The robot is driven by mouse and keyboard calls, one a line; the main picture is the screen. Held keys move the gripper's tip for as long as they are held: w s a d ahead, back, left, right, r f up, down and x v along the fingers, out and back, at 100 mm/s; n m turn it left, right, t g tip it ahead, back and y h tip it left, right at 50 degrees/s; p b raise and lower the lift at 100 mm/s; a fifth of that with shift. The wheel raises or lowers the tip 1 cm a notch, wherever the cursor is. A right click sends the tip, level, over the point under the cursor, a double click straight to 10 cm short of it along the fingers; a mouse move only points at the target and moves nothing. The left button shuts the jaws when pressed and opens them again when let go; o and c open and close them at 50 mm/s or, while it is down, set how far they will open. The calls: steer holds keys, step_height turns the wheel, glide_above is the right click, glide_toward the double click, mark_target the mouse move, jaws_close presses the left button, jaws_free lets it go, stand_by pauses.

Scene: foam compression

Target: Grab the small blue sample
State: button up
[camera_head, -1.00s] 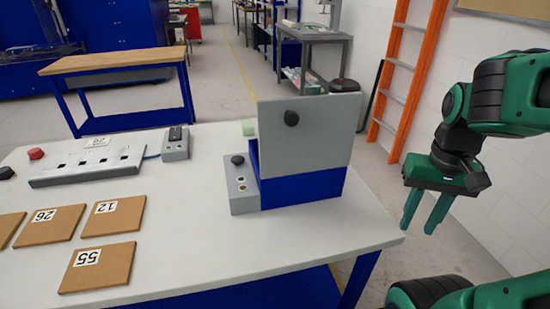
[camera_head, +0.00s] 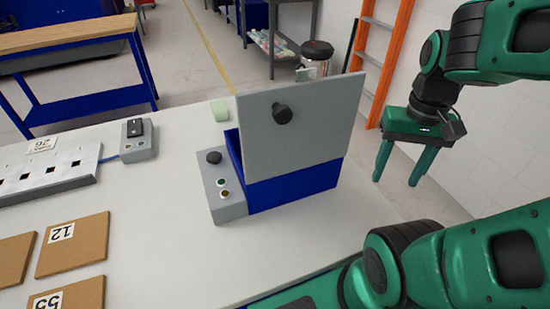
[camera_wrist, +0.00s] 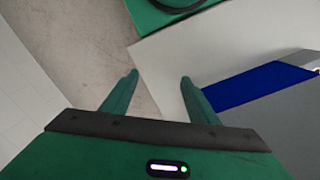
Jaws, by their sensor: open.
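I see no small blue sample. A small pale green block (camera_head: 219,110) stands on the table behind the left side of a blue and grey machine (camera_head: 296,190). The machine has an upright grey plate (camera_head: 302,135) with a black knob, and it may hide things behind it. My gripper (camera_head: 395,182) is open and empty, in the air to the right of the machine and beyond the table's right side. In the wrist view my gripper (camera_wrist: 160,77) shows two spread fingers above the floor and the table edge, with a blue part of the machine (camera_wrist: 255,87) at the right.
The white table (camera_head: 165,215) carries brown numbered tiles (camera_head: 72,245), a grey slotted panel (camera_head: 45,172) and a small switch box (camera_head: 138,140) at the left. A grey control box (camera_head: 222,190) adjoins the machine. An orange ladder (camera_head: 390,55) leans by the wall.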

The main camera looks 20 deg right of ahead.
steer(key=o, duration=0.8)
steer(key=w, duration=0.1)
steer(key=w+d+r+m, duration=0.1)
steer(key=shift+w+d+r+t, duration=0.25)
steer(key=shift+w+d+t, duration=0.05)
steer(key=shift+w, duration=0.1)
steer(key=w+d+r+m+t+h, duration=0.1)
steer(key=w+d+m, duration=0.2)
steer(key=w, duration=0.6)
steer(key=w+d+r+m+t+h, duration=0.15)
steer(key=w+d+m, duration=0.25)
steer(key=w, duration=0.5)
steer(key=w+a+f+m+g, duration=0.1)
steer(key=a+f, duration=0.2)
steer(key=a, duration=0.5)
steer(key=w+a+f+m+g+y, duration=0.1)
steer(key=w+a+f, duration=0.1)
steer(key=a, duration=0.7)
steer(key=w+a+f+m+g+y, duration=0.1)
steer(key=a+f, duration=0.3)
steer(key=a, duration=0.5)
steer(key=shift+w+m, duration=0.3)
steer(key=shift+w, duration=0.15)
steer(key=shift+a+f, duration=0.15)
steer(key=shift+f, duration=1.45)
steer(key=shift+a+f, duration=0.15)
steer(key=shift+f, duration=1.45)
